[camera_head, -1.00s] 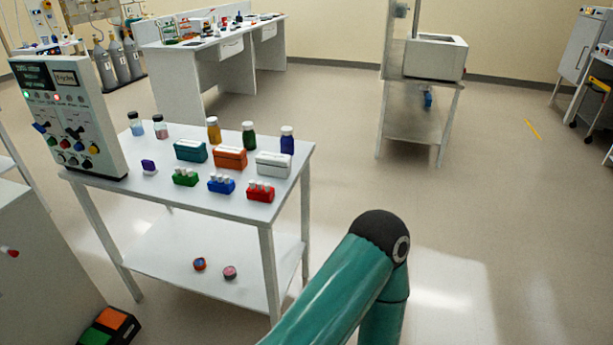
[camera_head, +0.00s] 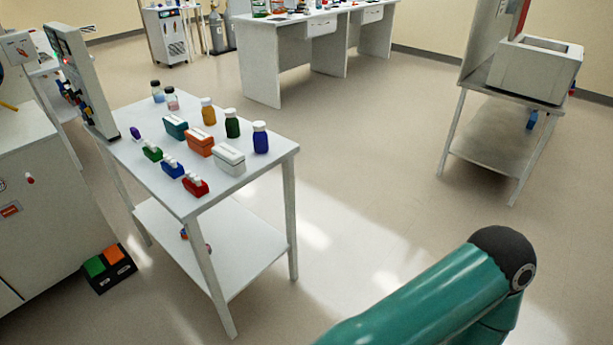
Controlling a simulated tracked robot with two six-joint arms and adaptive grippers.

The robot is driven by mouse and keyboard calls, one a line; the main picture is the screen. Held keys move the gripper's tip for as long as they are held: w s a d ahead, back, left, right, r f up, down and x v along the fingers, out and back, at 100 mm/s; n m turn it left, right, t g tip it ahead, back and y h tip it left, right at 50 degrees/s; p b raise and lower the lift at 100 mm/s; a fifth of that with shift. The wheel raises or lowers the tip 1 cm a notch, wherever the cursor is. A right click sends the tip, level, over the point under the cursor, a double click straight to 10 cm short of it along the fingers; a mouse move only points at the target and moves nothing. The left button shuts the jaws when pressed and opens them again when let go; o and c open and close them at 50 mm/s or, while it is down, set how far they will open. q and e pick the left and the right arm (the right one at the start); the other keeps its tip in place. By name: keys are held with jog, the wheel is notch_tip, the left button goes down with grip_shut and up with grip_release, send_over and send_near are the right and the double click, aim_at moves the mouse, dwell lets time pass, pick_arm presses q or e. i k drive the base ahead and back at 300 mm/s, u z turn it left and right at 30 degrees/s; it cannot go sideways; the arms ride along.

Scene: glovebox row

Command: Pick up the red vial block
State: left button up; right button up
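The red vial block (camera_head: 195,185) sits near the front edge of the white table (camera_head: 268,158), with pale vials standing in it. A blue vial block (camera_head: 172,169) and a green vial block (camera_head: 152,151) stand in a row to its left. A white box (camera_head: 229,160) is just behind it to the right. Neither of my grippers is in view. A teal link of one of my arms shows at the lower right, well apart from the table.
Orange (camera_head: 200,143) and teal (camera_head: 175,127) boxes and several bottles stand behind the blocks. A control panel (camera_head: 84,84) stands at the table's left end. A grey cabinet (camera_head: 45,215) is at left. Open floor lies right of the table, up to another stand (camera_head: 497,150).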

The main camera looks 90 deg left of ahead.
aim_at(193, 183)
jog(key=z, duration=0.2)
jog(key=i, duration=0.65)
jog(key=u, duration=2.7)
jog(key=i, duration=0.3)
jog(key=u, duration=1.85)
jog(key=k, duration=0.35)
jog(key=u, duration=0.5)
jog(key=i, duration=1.4)
jog(key=z, duration=0.5)
